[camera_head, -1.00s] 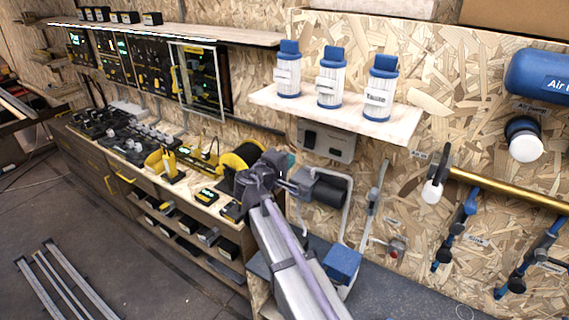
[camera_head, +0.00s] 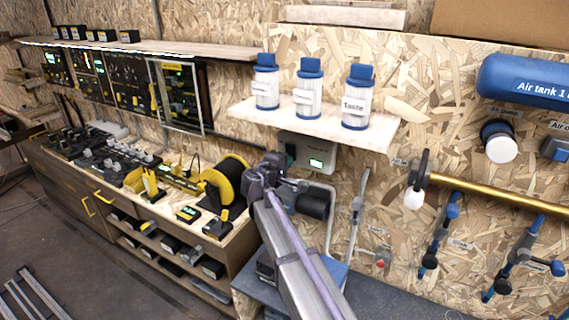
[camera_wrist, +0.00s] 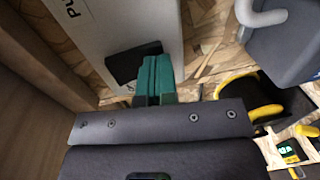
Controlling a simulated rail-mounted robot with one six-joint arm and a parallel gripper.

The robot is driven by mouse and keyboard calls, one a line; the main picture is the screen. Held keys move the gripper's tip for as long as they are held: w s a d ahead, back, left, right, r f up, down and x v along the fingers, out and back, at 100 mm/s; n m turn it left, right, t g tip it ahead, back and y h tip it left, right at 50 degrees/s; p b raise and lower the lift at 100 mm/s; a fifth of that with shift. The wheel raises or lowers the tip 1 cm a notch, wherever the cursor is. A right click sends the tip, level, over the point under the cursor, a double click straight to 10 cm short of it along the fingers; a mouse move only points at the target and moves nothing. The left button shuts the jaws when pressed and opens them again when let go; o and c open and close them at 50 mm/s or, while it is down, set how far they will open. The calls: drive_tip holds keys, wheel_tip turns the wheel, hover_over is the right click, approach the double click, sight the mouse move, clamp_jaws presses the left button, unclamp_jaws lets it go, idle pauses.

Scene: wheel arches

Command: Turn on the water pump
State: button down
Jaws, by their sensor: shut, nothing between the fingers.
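A white control box (camera_head: 305,146) hangs on the chipboard wall under the shelf with the filters. In the wrist view the box (camera_wrist: 120,25) shows up close, with part of a label reading "Pu" and a black switch-like part (camera_wrist: 133,66). My gripper (camera_head: 290,155) is at the left part of the box. In the wrist view its teal fingers (camera_wrist: 157,68) are shut and empty, right beside the black part; I cannot tell whether they touch it. A dark cylinder (camera_head: 314,205), perhaps the pump, is partly hidden by my arm.
A wooden shelf (camera_head: 290,128) with three blue-capped filters juts out above the box. A black and yellow reel (camera_head: 232,180) stands on the bench to the left. A brass pipe (camera_head: 490,195) and blue valves (camera_head: 447,225) are on the wall to the right.

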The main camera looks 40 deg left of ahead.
drive_tip(key=s+d+f+b, duration=0.2)
drive_tip(key=s, duration=1.1)
drive_tip(key=shift+s+d, duration=0.15)
drive_tip(key=shift+s, duration=0.2)
drive_tip(key=w+d+f+m+g+h, duration=0.1)
drive_tip(key=d+f+m+g+h, duration=0.35)
drive_tip(key=d, duration=0.95)
drive_tip(key=w+d+f+m+g+h, duration=0.1)
drive_tip(key=d+f+m+g, duration=0.6)
drive_tip(key=d, duration=0.7)
drive_tip(key=s+d+f+m+g+y, duration=0.1)
drive_tip(key=d+m, duration=0.3)
drive_tip(key=d, duration=1.4)
drive_tip(key=s+d+f+m+g+y, duration=0.1)
drive_tip(key=d+f+m+g+y, duration=0.1)
drive_tip(key=d, duration=1.7)
drive_tip(key=shift+s+d+f+m+g, duration=0.15)
drive_tip(key=shift+s+m+g, duration=0.25)
drive_tip(key=shift+m+g, duration=0.55)
